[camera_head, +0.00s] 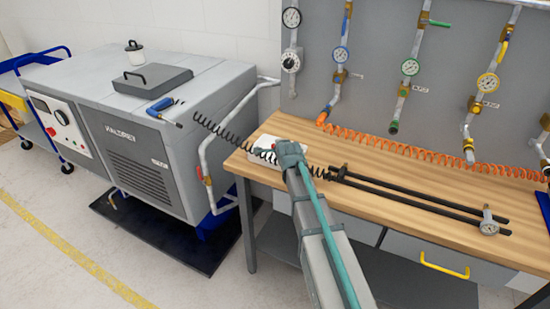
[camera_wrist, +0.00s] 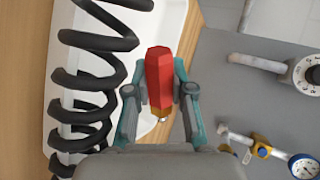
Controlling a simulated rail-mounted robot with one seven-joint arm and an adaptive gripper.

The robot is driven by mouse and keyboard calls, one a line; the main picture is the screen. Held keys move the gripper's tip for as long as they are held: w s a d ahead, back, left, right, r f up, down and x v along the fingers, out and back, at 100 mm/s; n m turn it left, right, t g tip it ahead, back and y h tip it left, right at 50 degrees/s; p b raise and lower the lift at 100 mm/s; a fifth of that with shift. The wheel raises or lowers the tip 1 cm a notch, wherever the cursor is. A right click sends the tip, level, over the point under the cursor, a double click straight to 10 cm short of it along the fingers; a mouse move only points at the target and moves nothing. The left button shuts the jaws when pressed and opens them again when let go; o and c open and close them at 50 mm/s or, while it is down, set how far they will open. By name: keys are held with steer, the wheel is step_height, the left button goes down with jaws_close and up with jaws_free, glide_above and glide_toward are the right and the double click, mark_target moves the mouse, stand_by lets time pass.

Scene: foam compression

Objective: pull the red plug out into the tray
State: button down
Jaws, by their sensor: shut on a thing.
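The red plug (camera_wrist: 160,68) shows in the wrist view, a faceted red body with a brass-coloured collar and a small metal tip. My gripper (camera_wrist: 161,80) is shut on it, with one finger on each side. The white tray (camera_wrist: 170,25) lies behind the plug in that view. In the head view, the tray (camera_head: 262,156) is at the left end of the wooden bench, and my gripper (camera_head: 285,150) is over its right part.
A black coiled hose (camera_wrist: 92,85) runs beside my gripper, across the tray; it also shows in the head view (camera_head: 222,132). Black rods (camera_head: 420,198) and an orange coiled hose (camera_head: 420,150) lie on the bench (camera_head: 390,177). Gauges and pipes hang on the grey panel behind.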

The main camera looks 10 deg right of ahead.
steer(key=shift+f, duration=0.9)
steer(key=c, duration=0.9)
jaws_free()
steer(key=v, duration=1.2)
